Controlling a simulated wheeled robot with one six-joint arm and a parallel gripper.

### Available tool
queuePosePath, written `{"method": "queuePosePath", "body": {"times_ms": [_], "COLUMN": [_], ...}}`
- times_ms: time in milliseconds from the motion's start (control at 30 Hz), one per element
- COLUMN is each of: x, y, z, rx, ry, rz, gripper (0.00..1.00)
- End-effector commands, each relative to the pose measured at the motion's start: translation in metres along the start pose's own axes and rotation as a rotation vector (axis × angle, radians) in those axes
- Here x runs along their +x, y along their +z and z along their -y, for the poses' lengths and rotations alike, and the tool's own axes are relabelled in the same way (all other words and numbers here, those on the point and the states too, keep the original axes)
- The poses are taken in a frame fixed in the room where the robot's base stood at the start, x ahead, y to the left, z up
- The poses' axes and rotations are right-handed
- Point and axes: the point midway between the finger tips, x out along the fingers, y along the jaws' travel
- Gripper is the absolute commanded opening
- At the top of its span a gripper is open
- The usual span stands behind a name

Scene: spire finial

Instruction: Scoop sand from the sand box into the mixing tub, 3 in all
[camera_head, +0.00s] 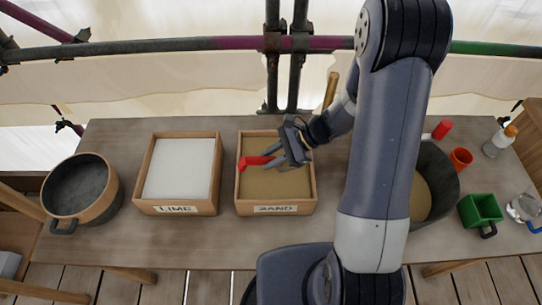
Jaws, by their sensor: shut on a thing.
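The sand box (243,203) is a wooden tray labelled SAND, with tan sand in it, at the middle of the table. My gripper (279,161) is over the sand box, shut on a red piece (253,162) that sticks out to the left above the sand. The rest of the held thing is hidden, and I cannot tell whether it carries sand or touches it. A large dark grey tub (448,180), which looks like the mixing tub, stands to the right with tan material inside. My arm hides its left part.
A box labelled LIME (150,207) with white powder is left of the sand box. A brown-rimmed dark pot (103,207) stands at far left.

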Motion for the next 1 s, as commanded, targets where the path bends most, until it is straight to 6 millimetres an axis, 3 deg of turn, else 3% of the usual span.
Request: {"method": "queuePosePath", "body": {"times_ms": [167,433,600,1000], "x": [-0.003,-0.031,-0.042,-0.044], "y": [0.006,0.055,0.075,0.079], "z": [0.001,0.01,0.014,0.014], "rx": [-0.005,-0.027,-0.036,-0.036], "ry": [0.003,0.02,0.018,0.016], "rz": [-0.01,-0.122,-0.181,-0.198], "gripper": [0.0,0.0,0.0,0.0]}}
